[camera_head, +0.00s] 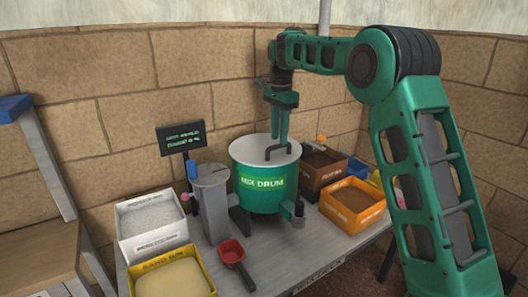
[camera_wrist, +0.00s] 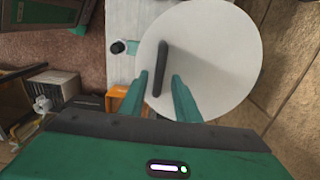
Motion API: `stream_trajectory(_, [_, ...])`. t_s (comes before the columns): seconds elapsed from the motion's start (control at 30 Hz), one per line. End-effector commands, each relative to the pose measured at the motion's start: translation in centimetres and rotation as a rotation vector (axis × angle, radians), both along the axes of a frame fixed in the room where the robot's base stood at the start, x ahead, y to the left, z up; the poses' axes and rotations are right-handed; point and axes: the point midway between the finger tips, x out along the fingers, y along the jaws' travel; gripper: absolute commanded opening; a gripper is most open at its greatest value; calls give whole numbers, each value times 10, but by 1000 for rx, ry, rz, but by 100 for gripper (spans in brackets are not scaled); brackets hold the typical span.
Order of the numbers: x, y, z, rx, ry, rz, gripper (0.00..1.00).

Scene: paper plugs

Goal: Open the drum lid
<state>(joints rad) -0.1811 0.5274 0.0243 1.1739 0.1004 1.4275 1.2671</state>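The green mix drum (camera_head: 258,187) stands upright on the table with its pale round lid (camera_head: 247,150) on top, lying flat and closed. The lid has a dark bar handle (camera_head: 270,153). In the wrist view the lid (camera_wrist: 220,60) shows as a large pale disc with the handle (camera_wrist: 162,55) near its left side. My gripper (camera_head: 280,138) points down just above the handle. In the wrist view my gripper (camera_wrist: 159,77) has its fingers apart, one on each side of the handle, with visible gaps. Whether the fingertips reach down to handle height is hard to tell.
A grey cylinder stand (camera_head: 212,205) is left of the drum. A white bin (camera_head: 150,225), a yellow bin (camera_head: 173,280) and a red scoop (camera_head: 234,258) are in front left. An orange bin (camera_head: 352,205) and a brown bin (camera_head: 322,170) are right. A dark sign (camera_head: 182,138) stands behind.

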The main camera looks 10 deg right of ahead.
Motion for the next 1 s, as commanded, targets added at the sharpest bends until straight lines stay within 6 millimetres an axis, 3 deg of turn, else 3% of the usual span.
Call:
stream_trajectory(0.6, [0, 0, -37, 0, 1, 1, 30])
stream_trajectory(0.97, [0, 0, -41, 0, 0, 0, 30])
stream_trajectory(1.0, [0, 0, -41, 0, 0, 0, 22])
